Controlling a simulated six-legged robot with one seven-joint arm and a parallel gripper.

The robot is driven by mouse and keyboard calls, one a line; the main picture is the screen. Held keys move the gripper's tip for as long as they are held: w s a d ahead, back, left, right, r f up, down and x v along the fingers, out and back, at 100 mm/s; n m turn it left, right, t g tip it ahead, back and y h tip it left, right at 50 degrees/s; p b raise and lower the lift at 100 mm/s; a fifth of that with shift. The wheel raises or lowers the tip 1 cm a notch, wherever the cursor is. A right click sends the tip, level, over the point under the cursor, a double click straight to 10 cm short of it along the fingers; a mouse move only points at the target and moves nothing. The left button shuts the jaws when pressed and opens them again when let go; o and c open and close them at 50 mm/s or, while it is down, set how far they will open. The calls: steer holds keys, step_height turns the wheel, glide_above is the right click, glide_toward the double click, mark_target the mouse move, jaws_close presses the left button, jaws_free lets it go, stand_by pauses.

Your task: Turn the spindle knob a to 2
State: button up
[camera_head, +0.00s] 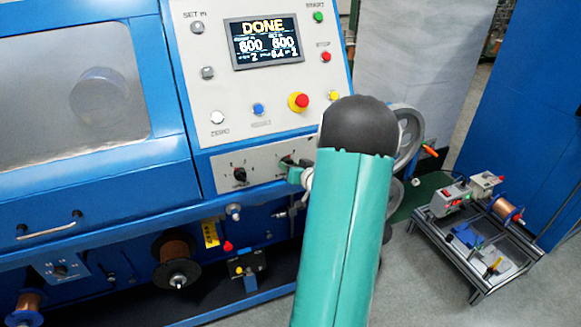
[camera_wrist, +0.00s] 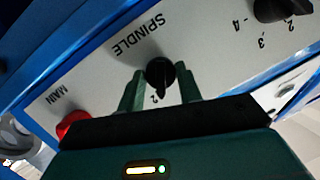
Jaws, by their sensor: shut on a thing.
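The spindle knob (camera_wrist: 160,70) is a small black knob on a white panel, with the word SPINDLE printed upside down beside it in the wrist view. Its narrow pointer end is directed down the picture, close to a printed 2. My gripper (camera_wrist: 161,80) has one green finger on each side of the knob and is shut on it. In the head view my gripper (camera_head: 297,175) is at the front panel, mostly hidden behind my green arm. The knob is partly hidden there too.
Another black knob (camera_head: 240,174) with a numbered scale sits left of my gripper. A red MAIN knob (camera_wrist: 72,122) is close by in the wrist view. The display (camera_head: 264,40) reads DONE. A cart (camera_head: 480,240) with a copper spool stands on the right.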

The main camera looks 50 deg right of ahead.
steer(key=shift+m+t+y, duration=0.3)
steer(key=shift+m, duration=0.8)
steer(key=o, duration=1)
steer(key=v, duration=1.3)
steer(key=shift+s+a, duration=0.1)
steer(key=shift+s, duration=0.3)
